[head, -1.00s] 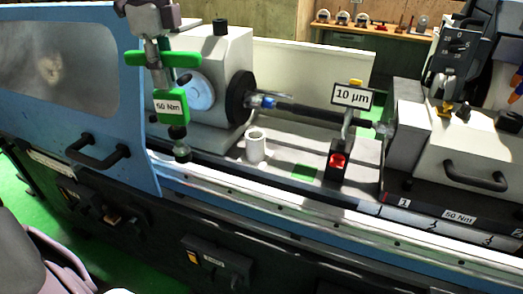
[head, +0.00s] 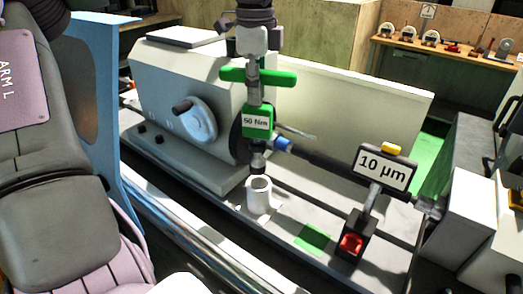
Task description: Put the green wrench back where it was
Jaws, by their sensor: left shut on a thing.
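The green wrench (head: 258,120), with a "50 Nm" label and a green crossbar, hangs upright in the head view. My left gripper (head: 252,52) is above it, shut on its upper end. The wrench's dark lower tip is over the mouth of a white cylindrical holder (head: 258,197) on the machine bed. I cannot tell whether the tip touches the rim or is slightly inside. My right gripper is not in view.
A gauge labelled "10 µm" (head: 384,170) stands to the right on a black base with a red part. A dark shaft (head: 335,166) runs behind the wrench. A green patch (head: 313,238) lies on the bed. A handwheel (head: 197,118) is at the left.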

